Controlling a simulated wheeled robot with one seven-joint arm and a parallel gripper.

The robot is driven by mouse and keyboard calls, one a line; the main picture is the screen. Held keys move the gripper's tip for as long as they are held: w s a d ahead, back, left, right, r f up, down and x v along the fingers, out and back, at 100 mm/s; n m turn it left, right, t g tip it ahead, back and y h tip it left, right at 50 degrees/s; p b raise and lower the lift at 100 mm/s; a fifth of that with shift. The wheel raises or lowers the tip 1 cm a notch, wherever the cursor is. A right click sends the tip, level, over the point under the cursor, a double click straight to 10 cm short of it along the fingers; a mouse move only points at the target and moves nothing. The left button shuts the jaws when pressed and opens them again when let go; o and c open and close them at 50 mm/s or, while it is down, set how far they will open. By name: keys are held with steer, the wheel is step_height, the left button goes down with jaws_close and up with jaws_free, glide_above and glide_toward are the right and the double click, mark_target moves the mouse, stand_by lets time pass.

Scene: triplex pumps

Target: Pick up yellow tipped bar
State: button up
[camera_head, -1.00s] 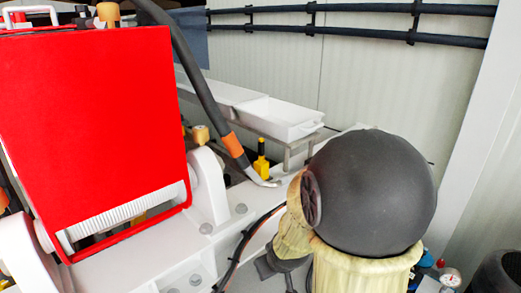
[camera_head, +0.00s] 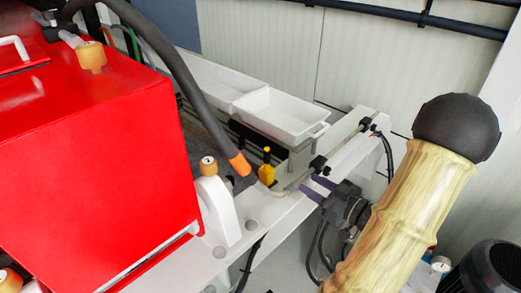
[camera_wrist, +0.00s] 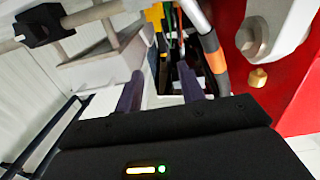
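The yellow tipped bar (camera_head: 266,174) stands in a gap beside the white frame, near the orange end of a hose, with its yellow part showing and its lower part hidden. In the wrist view a yellow piece (camera_wrist: 154,15) that looks like it shows at the top, beyond the fingers. My gripper (camera_head: 313,188) is to the right of the bar in the head view, apart from it, over the white beam. In the wrist view its two purple fingers (camera_wrist: 160,76) are spread apart with nothing held between them.
A dark hose with an orange end (camera_head: 239,164) comes down close to the bar's left. White trays (camera_head: 292,118) stand behind it. A large red housing (camera_head: 120,165) fills the left. A white beam with black clamps (camera_head: 318,163) runs at the right.

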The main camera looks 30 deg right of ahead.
steer(key=shift+s+r, duration=0.15)
steer(key=shift+r, duration=0.2)
steer(key=p, duration=0.3)
glide_toward(269, 156)
steer(key=x, duration=0.4)
steer(key=shift+w+a, duration=0.25)
steer(key=shift+w, duration=0.1)
steer(key=shift+w+a+f, duration=0.1)
steer(key=shift+w+a, duration=0.05)
steer(key=shift+w, duration=0.25)
steer(key=p+x, duration=0.2)
steer(key=x, duration=0.3)
steer(key=shift+w+p, duration=0.15)
steer(key=shift+p, duration=0.25)
